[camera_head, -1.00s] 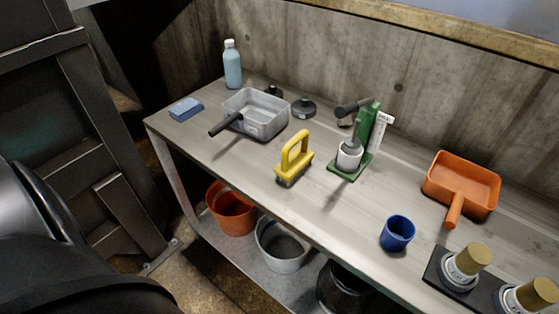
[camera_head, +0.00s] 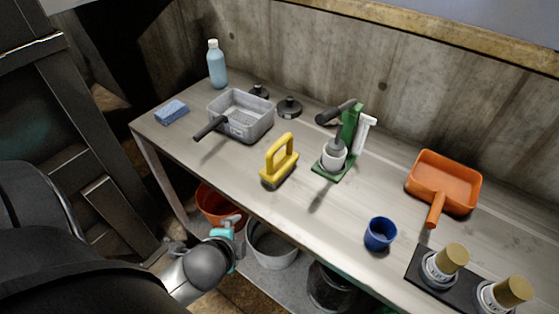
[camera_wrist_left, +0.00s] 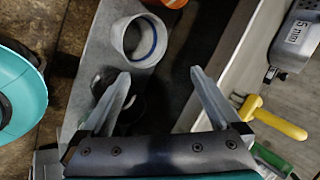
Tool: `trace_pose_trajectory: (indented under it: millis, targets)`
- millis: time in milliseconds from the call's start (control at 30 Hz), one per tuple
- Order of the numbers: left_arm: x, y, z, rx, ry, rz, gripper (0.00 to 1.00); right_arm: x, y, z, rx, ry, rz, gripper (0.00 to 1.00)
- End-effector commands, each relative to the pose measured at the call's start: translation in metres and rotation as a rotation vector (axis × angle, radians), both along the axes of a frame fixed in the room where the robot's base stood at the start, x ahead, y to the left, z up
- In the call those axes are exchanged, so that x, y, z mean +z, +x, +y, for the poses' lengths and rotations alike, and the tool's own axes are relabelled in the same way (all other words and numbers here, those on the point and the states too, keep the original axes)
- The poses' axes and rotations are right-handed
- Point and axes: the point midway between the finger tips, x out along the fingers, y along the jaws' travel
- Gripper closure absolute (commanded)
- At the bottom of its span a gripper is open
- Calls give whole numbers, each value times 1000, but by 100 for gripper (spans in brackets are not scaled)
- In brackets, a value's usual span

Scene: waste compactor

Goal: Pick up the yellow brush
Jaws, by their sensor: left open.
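The yellow brush (camera_head: 281,160) stands on the workbench (camera_head: 215,160) near its front edge, its yellow loop handle up and dark bristles down. It also shows at the right of the left wrist view (camera_wrist_left: 278,120). My left gripper (camera_wrist_left: 160,74) is open and empty, its two fingers spread wide in the left wrist view. In the head view, my left arm comes in from the lower left, and its hand is in front of the bench's front edge, lower than and left of the brush, not touching it. My right gripper is not in view.
A grey sieve pan (camera_head: 241,115) and a blue sponge (camera_head: 171,112) lie left of the brush. A green stand (camera_head: 349,145) is to its right, with a blue cup (camera_head: 380,234) and an orange scoop (camera_head: 443,182) beyond. Buckets, including a white one (camera_head: 271,245), stand below.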

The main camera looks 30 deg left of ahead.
Motion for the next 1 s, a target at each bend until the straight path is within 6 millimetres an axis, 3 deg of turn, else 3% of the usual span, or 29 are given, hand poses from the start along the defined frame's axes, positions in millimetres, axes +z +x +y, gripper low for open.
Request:
trace_pose_trajectory:
  millis: [133,300,500,700,1000]
  targets:
    - [52,7,6,-106,121,-47,3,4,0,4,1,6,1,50]
    - [76,26,28,-455,476,-82,3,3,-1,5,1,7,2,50]
    - [102,46,31,-951,976,-108,3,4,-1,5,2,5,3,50]
    - [114,51,18,-1326,1364,-129,3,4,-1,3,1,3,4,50]
    - [111,64,9,-1455,1505,-144,3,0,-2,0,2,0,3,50]
